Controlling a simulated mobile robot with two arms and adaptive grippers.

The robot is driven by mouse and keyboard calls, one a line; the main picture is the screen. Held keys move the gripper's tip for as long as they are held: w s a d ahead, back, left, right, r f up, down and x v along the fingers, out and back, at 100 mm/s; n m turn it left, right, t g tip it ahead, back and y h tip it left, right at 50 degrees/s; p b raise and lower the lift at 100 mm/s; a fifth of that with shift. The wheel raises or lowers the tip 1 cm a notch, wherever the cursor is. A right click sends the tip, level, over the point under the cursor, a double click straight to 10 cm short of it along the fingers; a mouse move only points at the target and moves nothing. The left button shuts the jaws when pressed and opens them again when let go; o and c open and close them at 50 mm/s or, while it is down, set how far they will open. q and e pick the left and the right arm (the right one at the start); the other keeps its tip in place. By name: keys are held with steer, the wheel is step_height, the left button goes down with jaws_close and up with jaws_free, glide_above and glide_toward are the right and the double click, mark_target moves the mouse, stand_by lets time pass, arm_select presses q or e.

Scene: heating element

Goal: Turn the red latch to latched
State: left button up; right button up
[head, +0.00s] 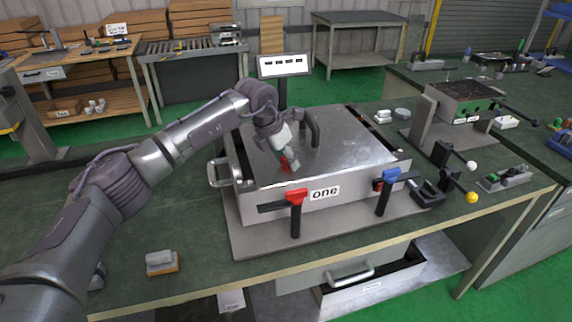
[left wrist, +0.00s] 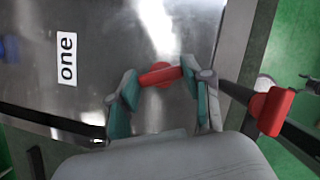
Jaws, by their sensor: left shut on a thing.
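A metal box (head: 352,147) labelled "one" stands on the bench. On its front, a red latch (head: 296,197) with a dark arm is at the left. A blue latch (head: 390,176) is at the right. My left gripper (head: 286,160) is low at the lid's front left, its fingers shut on a red piece. The left wrist view shows this red latch piece (left wrist: 160,76) between the teal fingertips. Another red handle (left wrist: 270,110) on a dark bar is at the right there. I cannot tell how the two red parts connect. My right gripper is out of view.
A dark handle (head: 312,128) rises from the lid near my gripper. Levers with a white knob (head: 472,166) and a yellow knob (head: 471,197) stand at the right. An orange and grey block (head: 161,263) lies front left. The bench's left part is mostly clear.

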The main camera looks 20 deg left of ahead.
arm_select(q)
steer(key=m+g+h+b, duration=0.1)
steer(key=m, duration=0.3)
steer(key=shift+w+a+m, duration=0.1)
steer(key=shift+m, duration=0.2)
stand_by(0.3)
steer(key=o, duration=1.2)
steer(key=shift+c, duration=0.2)
steer(key=v, duration=1.2)
steer(key=shift+w+a, duration=0.15)
steer(key=shift+w, duration=0.1)
steer(key=shift+g, duration=0.3)
